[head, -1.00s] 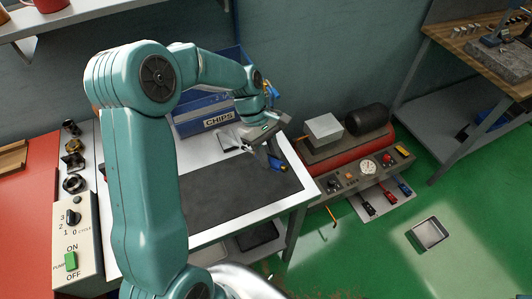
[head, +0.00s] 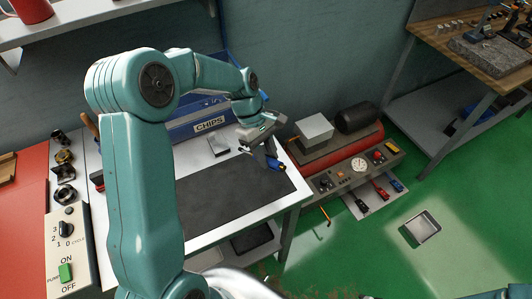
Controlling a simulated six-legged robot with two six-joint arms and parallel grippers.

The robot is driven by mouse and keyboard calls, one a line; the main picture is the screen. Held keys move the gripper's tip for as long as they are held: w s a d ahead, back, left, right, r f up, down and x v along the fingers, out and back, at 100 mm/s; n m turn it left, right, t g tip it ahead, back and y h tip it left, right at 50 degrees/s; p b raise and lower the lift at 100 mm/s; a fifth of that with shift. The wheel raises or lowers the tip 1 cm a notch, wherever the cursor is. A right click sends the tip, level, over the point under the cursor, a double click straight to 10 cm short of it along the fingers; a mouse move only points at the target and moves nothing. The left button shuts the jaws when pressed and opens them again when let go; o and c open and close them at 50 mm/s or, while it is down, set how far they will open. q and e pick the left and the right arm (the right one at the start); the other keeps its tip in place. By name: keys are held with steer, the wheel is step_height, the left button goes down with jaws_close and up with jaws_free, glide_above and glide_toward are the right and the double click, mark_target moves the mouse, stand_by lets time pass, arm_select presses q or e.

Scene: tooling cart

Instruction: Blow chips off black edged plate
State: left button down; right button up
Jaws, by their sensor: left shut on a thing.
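A small grey plate with a dark edge (head: 218,144) lies on the white bench top, in front of the blue CHIPS bin (head: 209,125). Any chips on it are too small to make out. My left gripper (head: 268,153) is to the right of the plate, over the far right part of the dark mat (head: 235,197). It is shut on a blue tool (head: 276,164), which shows only in part; its shape is mostly hidden by the jaws. Plate and gripper are apart. My right gripper is not in view.
A red compressor (head: 347,147) with a gauge panel stands right of the bench. A control box (head: 66,245) and a brush with red and black parts (head: 97,179) are at the left. My left arm covers the mat's left side. The mat's middle is clear.

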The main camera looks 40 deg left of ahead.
arm_select(q)
steer(key=shift+s+a, duration=0.1)
steer(key=shift+s, duration=0.1)
stand_by(0.3)
steer(key=shift+s+a, duration=0.3)
steer(key=shift+s, duration=0.3)
steer(key=shift+s+a, duration=0.3)
steer(key=shift+s, duration=0.25)
steer(key=shift+w+d, duration=0.1)
stand_by(0.4)
steer(key=shift+w+d, duration=0.25)
steer(key=shift+w, duration=0.35)
stand_by(0.4)
steer(key=c, duration=1.4)
jaws_free()
steer(key=shift+c, duration=1.1)
